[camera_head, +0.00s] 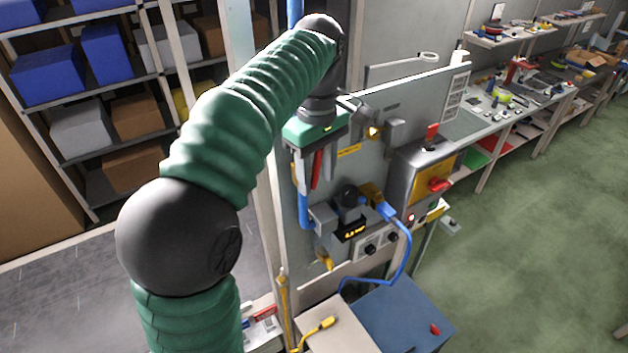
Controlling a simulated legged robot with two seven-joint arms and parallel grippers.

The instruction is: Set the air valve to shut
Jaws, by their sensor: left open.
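My left arm comes in from the left and reaches the upright grey panel (358,165). My left gripper (314,172) points down in front of the panel's left side, with its fingers apart. A red lever (316,171), which looks like the air valve's handle, hangs nearly upright between or just behind the fingers. I cannot tell whether it is touched. The valve's body is mostly hidden by the gripper. A blue pipe (303,210) runs vertically there, its upper part (295,12) showing above my arm. My right gripper is not in view.
Right of the lever are a dark gauge-like unit (350,196), a blue plug (386,209) with a hanging blue cable, and a grey box with a red-and-yellow rotary switch (438,184). A blue-topped box (400,312) stands below. Shelves with bins stand left; green floor is free right.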

